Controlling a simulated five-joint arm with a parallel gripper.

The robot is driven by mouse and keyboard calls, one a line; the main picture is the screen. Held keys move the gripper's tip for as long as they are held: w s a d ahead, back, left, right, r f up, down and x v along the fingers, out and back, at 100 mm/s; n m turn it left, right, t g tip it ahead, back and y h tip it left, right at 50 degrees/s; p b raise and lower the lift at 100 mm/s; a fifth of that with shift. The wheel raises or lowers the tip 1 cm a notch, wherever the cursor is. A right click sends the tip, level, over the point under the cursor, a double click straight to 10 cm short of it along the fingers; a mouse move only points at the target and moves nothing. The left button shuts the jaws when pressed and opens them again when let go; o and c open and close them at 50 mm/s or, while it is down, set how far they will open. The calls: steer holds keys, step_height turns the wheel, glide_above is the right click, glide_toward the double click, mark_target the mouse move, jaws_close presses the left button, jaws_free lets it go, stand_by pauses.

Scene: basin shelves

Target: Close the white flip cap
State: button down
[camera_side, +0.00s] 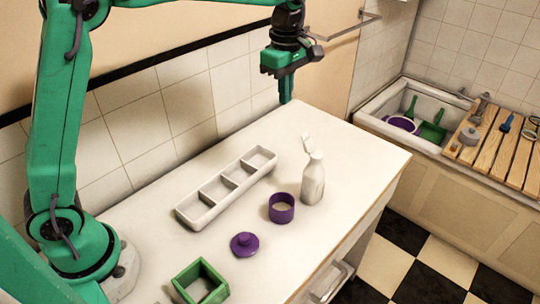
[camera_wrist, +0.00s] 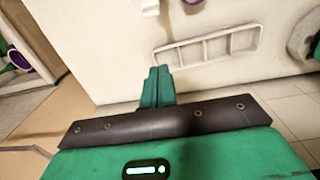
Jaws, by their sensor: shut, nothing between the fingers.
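A white bottle (camera_side: 313,182) stands upright on the white counter. Its white flip cap (camera_side: 308,145) is tilted up and open, leaning to the upper left over the bottle's neck. My gripper (camera_side: 286,99) is shut and empty, pointing down above the counter's back edge, behind and left of the bottle in the side view. The closed fingers also show in the wrist view (camera_wrist: 160,70). There, a pale shape at the top edge may be the bottle, but it is cut off.
A white divided tray (camera_side: 205,214) lies left of the bottle. A purple ring-shaped pot (camera_side: 282,208) stands close to the bottle's left. A purple lid (camera_side: 244,244) and a green square box (camera_side: 199,283) are nearer the front. A sink (camera_side: 376,104) and slatted board are at right.

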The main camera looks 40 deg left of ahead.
mark_target(310, 147)
step_height(310, 147, down, 9)
steer(key=shift+d+r, duration=0.3)
steer(key=shift+d, duration=0.4)
steer(key=shift+d+r, duration=0.35)
steer(key=shift+d, duration=0.35)
steer(key=shift+d+r, duration=0.3)
steer(key=shift+d, duration=0.4)
steer(key=shift+d+r, duration=0.3)
steer(key=shift+d, duration=0.1)
steer(key=shift+d+r+g, duration=0.15)
steer(key=shift+d+r, duration=0.05)
steer(key=shift+d, duration=0.55)
steer(key=shift+d+r+g, duration=0.15)
steer(key=shift+d+r, duration=0.05)
steer(key=shift+d, duration=0.55)
steer(key=shift+w+d+f, duration=0.1)
steer(key=shift+d+f, duration=0.05)
steer(key=shift+d, duration=1.15)
steer(key=shift+d+f, duration=0.45)
steer(key=shift+d, duration=0.5)
